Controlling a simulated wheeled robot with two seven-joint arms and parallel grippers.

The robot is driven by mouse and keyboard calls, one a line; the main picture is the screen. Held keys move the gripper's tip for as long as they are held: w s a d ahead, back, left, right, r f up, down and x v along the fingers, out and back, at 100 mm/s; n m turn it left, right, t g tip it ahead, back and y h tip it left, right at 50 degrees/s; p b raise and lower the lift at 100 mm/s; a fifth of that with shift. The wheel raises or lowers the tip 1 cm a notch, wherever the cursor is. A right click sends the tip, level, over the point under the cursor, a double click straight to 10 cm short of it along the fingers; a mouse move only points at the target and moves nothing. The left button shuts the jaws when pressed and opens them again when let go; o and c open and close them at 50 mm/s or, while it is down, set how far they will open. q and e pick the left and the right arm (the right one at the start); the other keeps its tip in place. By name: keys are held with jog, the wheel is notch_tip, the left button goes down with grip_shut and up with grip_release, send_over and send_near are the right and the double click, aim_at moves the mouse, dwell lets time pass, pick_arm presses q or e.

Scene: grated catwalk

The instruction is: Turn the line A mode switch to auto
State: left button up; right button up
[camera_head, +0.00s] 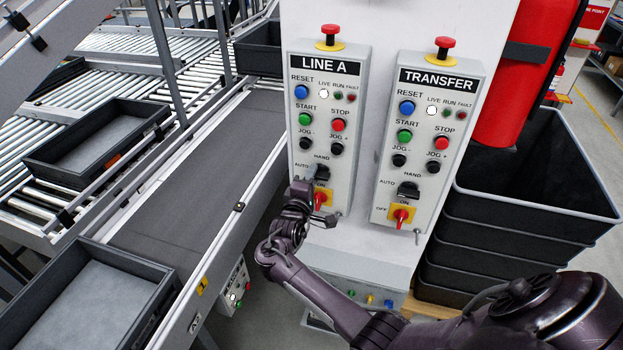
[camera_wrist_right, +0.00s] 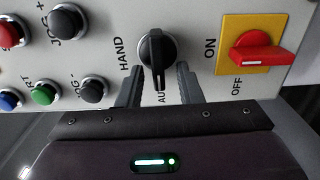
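The LINE A panel (camera_head: 318,115) is on the white column. Its black mode switch (camera_head: 322,173) is low on the panel, between the AUTO and HAND labels, and partly hidden by my right gripper (camera_head: 308,196). In the right wrist view, the mode switch (camera_wrist_right: 156,60) is a round black knob with a raised bar. The bar lies along the line toward the partly covered AUTO lettering; I cannot tell which end is the pointer. My right gripper (camera_wrist_right: 159,80) is open, with one finger on each side of the knob and gaps to the bar. My left gripper is not in view.
A red rotary switch on a yellow plate (camera_wrist_right: 252,57) is close beside the right finger. The TRANSFER panel (camera_head: 428,140) stands to the right with a similar switch. A conveyor (camera_head: 190,185) runs at the left. Stacked black bins (camera_head: 520,225) stand at the right.

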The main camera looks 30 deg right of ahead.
jog(key=b+v, duration=0.2)
jog(key=v, duration=0.5)
jog(key=shift+s+a, duration=0.25)
jog(key=shift+s, duration=0.05)
jog(key=s+a+f+g+y+b, duration=0.1)
jog(key=s+f+y+b, duration=0.2)
jog(key=f, duration=1)
jog(key=s+a+f+g+y, duration=0.1)
jog(key=s+a+f+y, duration=0.3)
jog(key=f, duration=0.8)
jog(key=s+d+f+y+b, duration=0.15)
jog(key=s+f, duration=0.35)
jog(key=f, duration=0.8)
jog(key=s+a+f+m+g+y+b, duration=0.1)
jog(key=s+f+m+g, duration=0.1)
jog(key=s+f, duration=0.5)
jog(key=s+a+f+m+g+y+b, duration=0.1)
jog(key=s+f, duration=0.6)
jog(key=s, duration=1)
jog(key=s+a+f+m+g+y+b, duration=0.2)
jog(key=s+f+g, duration=0.3)
jog(key=s, duration=0.6)
notch_tip(320, 180, down, 3)
jog(key=shift+s+a+r+m+g+y, duration=0.15)
jog(key=shift+s+a+m+g+y, duration=0.2)
jog(key=shift+y, duration=0.3)
